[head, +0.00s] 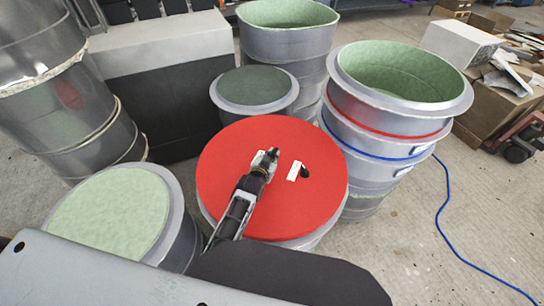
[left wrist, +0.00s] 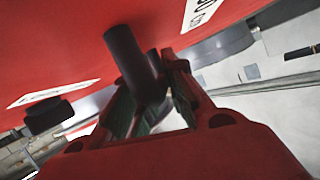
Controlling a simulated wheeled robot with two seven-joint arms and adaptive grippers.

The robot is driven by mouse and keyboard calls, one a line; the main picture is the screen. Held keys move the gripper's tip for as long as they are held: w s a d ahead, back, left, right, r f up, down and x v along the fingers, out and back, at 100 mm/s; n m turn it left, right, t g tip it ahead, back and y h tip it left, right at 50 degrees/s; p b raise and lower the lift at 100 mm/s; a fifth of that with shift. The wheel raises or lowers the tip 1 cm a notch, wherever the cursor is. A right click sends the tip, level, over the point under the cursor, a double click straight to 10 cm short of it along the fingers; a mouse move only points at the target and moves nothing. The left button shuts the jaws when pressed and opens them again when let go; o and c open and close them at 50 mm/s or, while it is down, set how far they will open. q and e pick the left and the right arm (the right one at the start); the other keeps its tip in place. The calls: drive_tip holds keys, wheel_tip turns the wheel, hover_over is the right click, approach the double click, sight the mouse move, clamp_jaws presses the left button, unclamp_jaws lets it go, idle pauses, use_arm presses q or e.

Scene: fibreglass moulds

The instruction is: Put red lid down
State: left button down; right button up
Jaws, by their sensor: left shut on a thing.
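The round red lid (head: 235,165) is in the middle of the head view, over a grey cylindrical mould (head: 318,236) whose rim shows below its lower edge. I cannot tell whether lid and rim touch. My left gripper (head: 265,160) reaches over the lid and is shut on one of its black handles. In the left wrist view the fingers (left wrist: 155,95) close around a black peg (left wrist: 125,50) on the red surface (left wrist: 60,50). A second black knob (head: 305,172) and white labels are on the lid. My right gripper is not in view.
An open mould with red and blue bands (head: 400,125) stands close right of the lid. Pale green-topped (head: 110,212) and dark-topped (head: 253,86) moulds stand left and behind. A blue cable (head: 447,205) lies on clear floor at right. Boxes (head: 460,43) are at the back right.

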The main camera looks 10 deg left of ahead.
use_arm(q)
drive_tip(key=shift+w+f, duration=0.1)
drive_tip(key=shift+f, duration=1.45)
drive_tip(key=c, duration=1.5)
unclamp_jaws()
drive_tip(key=shift+f, duration=0.2)
drive_tip(key=shift+o, duration=0.2)
drive_tip(key=shift+v, duration=6.15)
